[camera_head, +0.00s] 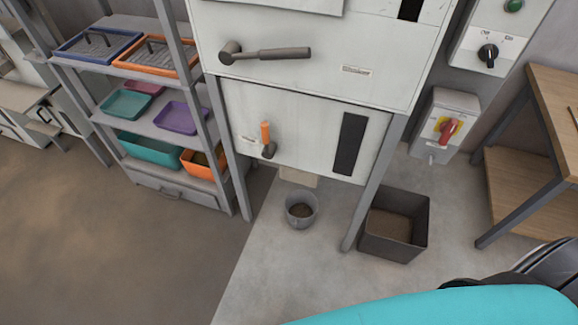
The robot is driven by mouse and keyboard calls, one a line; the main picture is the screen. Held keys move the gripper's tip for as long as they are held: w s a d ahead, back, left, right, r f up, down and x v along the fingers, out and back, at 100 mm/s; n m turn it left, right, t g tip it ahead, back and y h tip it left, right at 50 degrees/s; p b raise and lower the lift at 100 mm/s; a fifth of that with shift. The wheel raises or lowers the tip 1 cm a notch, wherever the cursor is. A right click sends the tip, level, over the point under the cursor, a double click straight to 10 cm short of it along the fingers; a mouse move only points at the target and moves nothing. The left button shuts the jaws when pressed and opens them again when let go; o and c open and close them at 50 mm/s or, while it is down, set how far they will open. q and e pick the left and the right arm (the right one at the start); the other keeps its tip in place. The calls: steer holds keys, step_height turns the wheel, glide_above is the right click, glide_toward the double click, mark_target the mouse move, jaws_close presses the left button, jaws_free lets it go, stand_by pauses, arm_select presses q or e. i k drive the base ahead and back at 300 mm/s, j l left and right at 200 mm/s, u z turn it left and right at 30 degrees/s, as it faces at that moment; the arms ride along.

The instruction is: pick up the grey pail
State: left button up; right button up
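The grey pail (301,213) stands upright on the pale floor under the front of the bagger cabinet. A beige spout (299,178) at the cabinet's underside is just above and behind the pail. Neither of my grippers is in view.
A shelf rack (217,187) with coloured trays is at left. A wooden table (556,90) is at right. Floor in front of the pail is clear.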

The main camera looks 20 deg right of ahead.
mark_target(301, 205)
steer(key=z, duration=1.75)
steer(key=u, duration=1.05)
steer(key=l+u, duration=0.1)
steer(key=u, duration=0.25)
steer(key=l+u, duration=0.1)
steer(key=u, duration=0.25)
steer(key=i+l+u, duration=0.1)
steer(key=u, duration=0.25)
steer(key=l+u, duration=0.3)
steer(key=l, duration=0.25)
steer(key=l+u, duration=0.25)
steer(key=l, duration=0.3)
steer(key=k+l+u, duration=0.15)
steer(key=l+u, duration=0.15)
steer(key=l, duration=0.2)
